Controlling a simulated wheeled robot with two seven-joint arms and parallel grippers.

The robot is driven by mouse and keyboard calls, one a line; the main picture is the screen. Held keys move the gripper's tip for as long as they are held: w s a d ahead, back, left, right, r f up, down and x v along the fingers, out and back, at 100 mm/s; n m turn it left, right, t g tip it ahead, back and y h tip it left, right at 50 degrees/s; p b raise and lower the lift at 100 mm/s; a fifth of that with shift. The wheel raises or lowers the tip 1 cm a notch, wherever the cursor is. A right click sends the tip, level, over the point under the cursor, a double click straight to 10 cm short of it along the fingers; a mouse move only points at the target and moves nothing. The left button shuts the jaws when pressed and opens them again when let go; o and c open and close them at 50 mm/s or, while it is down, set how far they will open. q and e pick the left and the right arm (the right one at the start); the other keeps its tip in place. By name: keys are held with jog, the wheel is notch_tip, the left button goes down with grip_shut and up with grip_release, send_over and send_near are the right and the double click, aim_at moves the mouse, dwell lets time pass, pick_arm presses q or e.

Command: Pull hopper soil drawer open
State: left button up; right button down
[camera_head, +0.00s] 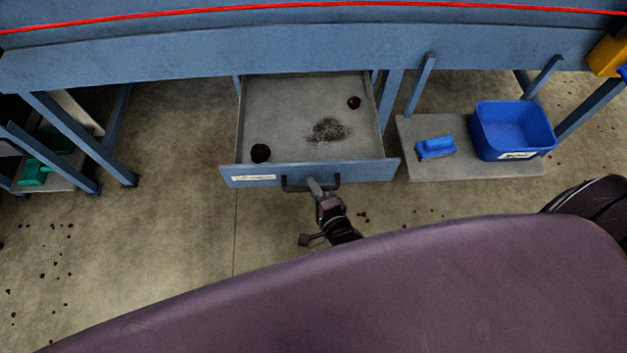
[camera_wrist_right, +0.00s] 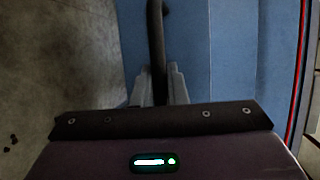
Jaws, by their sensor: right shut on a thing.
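The soil drawer (camera_head: 310,173) hangs under the blue grader frame and stands well out, its grey inside visible. Two dark clods and a patch of loose soil (camera_head: 328,130) lie in it. A dark bar handle (camera_head: 290,184) is on its blue front, beside a white label. My right gripper (camera_head: 315,187) is at the handle; in the right wrist view its fingers (camera_wrist_right: 160,85) are shut on the dark handle bar (camera_wrist_right: 156,40). My left gripper is not in view.
A grey low shelf (camera_head: 435,170) at the right holds a blue brush (camera_head: 435,149) and a blue bin (camera_head: 512,130). Blue legs (camera_head: 80,140) stand at the left, with green items behind. Soil crumbs dot the floor. A red cord (camera_head: 300,5) runs along the frame above.

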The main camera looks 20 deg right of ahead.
jog(key=c, duration=1.5)
grip_release()
jog(key=shift+o, duration=0.2)
jog(key=a+v, duration=0.1)
jog(key=v, duration=0.6)
jog(key=shift+s+d, duration=0.4)
jog(key=shift+d, duration=0.1)
